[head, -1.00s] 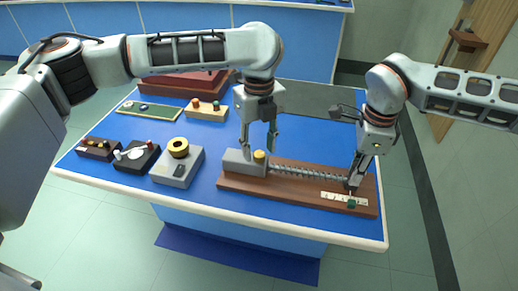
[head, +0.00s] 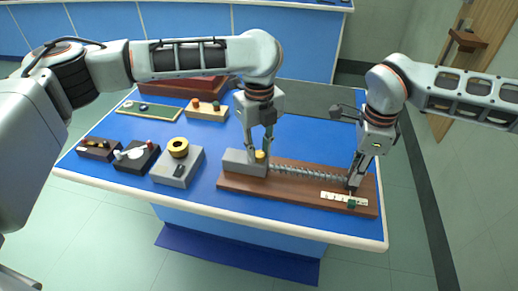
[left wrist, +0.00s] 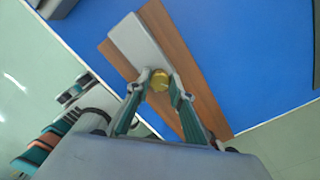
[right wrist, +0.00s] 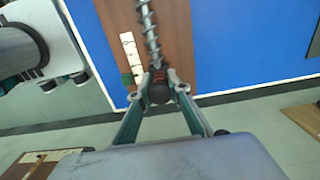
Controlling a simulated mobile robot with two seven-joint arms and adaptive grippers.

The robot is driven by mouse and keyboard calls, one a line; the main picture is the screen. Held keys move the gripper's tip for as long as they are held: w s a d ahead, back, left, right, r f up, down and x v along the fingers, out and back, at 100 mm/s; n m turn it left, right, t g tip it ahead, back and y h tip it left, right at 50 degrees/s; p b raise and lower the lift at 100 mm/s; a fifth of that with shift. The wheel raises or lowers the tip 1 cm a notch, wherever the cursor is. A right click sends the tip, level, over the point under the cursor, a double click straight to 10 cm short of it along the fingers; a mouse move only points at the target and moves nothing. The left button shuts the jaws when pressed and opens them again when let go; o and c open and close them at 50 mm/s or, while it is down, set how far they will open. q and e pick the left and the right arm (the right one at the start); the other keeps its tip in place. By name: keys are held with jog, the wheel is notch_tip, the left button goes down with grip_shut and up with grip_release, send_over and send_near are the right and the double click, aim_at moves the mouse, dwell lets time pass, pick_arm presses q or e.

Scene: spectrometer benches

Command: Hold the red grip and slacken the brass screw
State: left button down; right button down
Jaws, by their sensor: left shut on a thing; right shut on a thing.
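The brass screw (head: 260,156) is a round yellow knob at the grey block (head: 238,164) on the left end of a long wooden base (head: 226,183). My left gripper (head: 261,152) comes down from above, shut on the brass screw, with a finger on each side of it; the screw also shows in the left wrist view (left wrist: 159,82). My right gripper (head: 354,181) is at the other end of a coiled spring (head: 310,172), shut on the red grip (right wrist: 158,76). The fingers mostly hide the red grip in the head view.
A white scale strip (head: 336,197) and a small green piece (head: 351,204) lie by my right gripper. The blue bench top (head: 305,140) is clear behind the base.

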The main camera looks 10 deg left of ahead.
aim_at(259, 154)
pick_arm(q)
jog(key=shift+n, duration=0.3)
pick_arm(e)
jog(key=shift+d+f, duration=0.1)
pick_arm(q)
jog(key=n, duration=0.4)
jog(key=shift+n, duration=0.3)
jog(key=shift+s+n, duration=0.1)
jog(key=shift+n, duration=1.9)
jog(key=c, duration=1.8)
grip_release()
notch_tip(259, 154, up, 12)
